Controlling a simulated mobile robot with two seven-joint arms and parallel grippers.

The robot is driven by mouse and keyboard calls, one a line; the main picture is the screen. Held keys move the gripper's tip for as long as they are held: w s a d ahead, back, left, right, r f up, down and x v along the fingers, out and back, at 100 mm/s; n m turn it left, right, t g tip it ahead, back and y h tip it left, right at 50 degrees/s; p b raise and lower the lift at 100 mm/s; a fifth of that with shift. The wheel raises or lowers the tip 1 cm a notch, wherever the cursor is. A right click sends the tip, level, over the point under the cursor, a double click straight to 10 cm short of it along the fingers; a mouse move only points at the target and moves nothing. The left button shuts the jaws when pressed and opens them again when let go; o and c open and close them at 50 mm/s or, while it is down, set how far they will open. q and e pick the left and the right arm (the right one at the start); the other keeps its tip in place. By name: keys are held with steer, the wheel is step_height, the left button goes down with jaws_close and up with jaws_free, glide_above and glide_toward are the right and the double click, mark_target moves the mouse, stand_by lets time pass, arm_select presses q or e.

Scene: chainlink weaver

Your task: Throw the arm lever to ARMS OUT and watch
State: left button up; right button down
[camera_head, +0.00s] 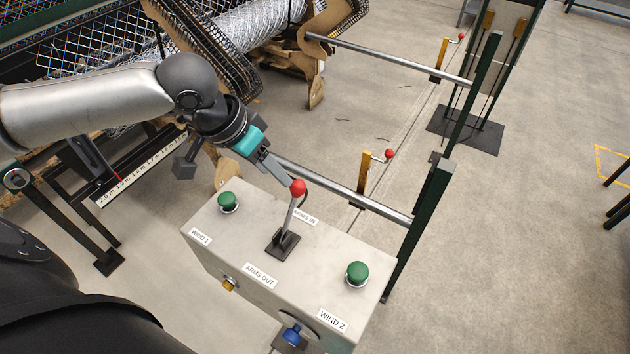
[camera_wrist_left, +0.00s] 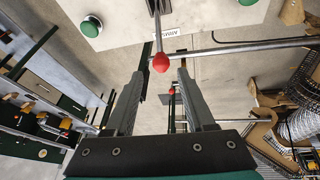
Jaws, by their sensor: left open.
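The arm lever (camera_head: 291,212) stands on the pale control box (camera_head: 215,245), with a red ball knob (camera_head: 298,187) on top. It leans toward the ARMS IN label (camera_head: 305,216), away from the ARMS OUT label (camera_head: 260,276) on the front edge. My left gripper (camera_head: 285,183) reaches in from the upper left, its fingers beside the knob. In the left wrist view the fingers (camera_wrist_left: 160,72) are open and the red knob (camera_wrist_left: 160,62) shows in the gap at the fingertips. I cannot tell whether they touch. My right gripper is not in view.
Green buttons stand on the box at WIND 1 (camera_head: 228,202) and WIND 2 (camera_head: 357,273). Behind the box, a steel rail (camera_head: 335,184) runs to a dark green post (camera_head: 420,225). The weaving machine with wire mesh (camera_head: 245,30) is at the upper left.

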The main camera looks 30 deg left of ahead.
mark_target(296, 199)
arm_select(q)
steer(key=x, duration=1.3)
steer(key=shift+f, duration=0.4)
steer(key=shift+w+d+f, duration=0.1)
steer(key=shift+d+f, duration=0.05)
steer(key=shift+f, duration=0.25)
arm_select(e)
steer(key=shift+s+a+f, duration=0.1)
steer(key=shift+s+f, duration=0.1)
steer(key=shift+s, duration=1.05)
arm_select(q)
steer(key=shift+c, duration=0.5)
steer(key=c, duration=0.7)
jaws_close()
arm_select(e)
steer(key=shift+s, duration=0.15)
